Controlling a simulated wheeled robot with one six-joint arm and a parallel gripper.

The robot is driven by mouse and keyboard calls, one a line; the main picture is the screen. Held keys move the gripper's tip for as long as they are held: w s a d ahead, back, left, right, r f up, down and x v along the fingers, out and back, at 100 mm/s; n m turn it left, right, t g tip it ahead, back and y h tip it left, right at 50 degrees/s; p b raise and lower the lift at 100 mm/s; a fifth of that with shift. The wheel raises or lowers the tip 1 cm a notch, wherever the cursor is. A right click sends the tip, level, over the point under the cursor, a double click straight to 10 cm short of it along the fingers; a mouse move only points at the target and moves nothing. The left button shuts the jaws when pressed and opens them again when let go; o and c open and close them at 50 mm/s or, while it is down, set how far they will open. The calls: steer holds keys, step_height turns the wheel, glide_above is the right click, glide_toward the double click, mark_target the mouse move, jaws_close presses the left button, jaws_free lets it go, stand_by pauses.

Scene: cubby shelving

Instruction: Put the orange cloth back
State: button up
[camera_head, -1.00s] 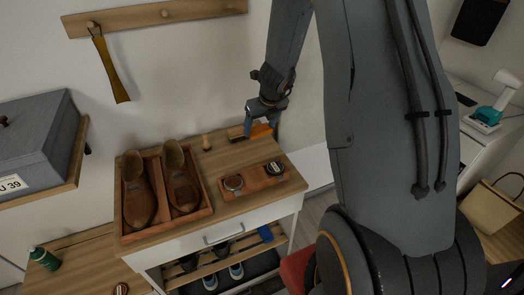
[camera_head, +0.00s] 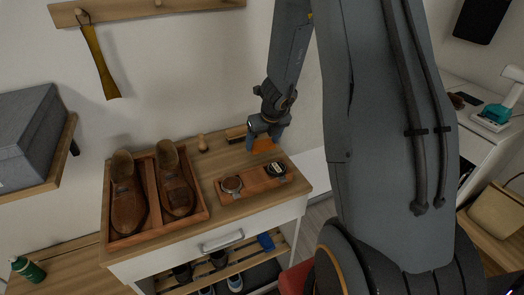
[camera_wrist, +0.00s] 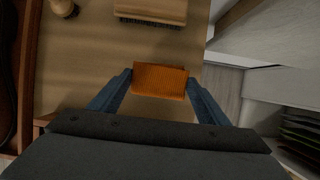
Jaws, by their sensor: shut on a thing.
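The orange cloth (camera_wrist: 160,81) is a small folded block between my gripper's two blue fingers in the wrist view. In the head view the cloth (camera_head: 264,144) shows at the back right of the wooden cabinet top (camera_head: 222,171). My gripper (camera_head: 264,135) points down over that corner and is shut on the cloth. In the wrist view my gripper (camera_wrist: 160,82) has a finger at each side of the cloth. I cannot tell whether the cloth touches the top.
A brush (camera_wrist: 150,10) lies just beyond the cloth, and a small wooden-handled piece (camera_wrist: 63,7) stands to its left. A wooden tray (camera_head: 224,196) with two round tins is in front. Brown shoes (camera_head: 127,194) sit in a box at left.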

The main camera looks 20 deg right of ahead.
mark_target(264, 145)
steer(key=shift+f+b, duration=1.2)
steer(key=shift+f, duration=0.25)
steer(key=shift+f, duration=0.15)
steer(key=o, duration=0.9)
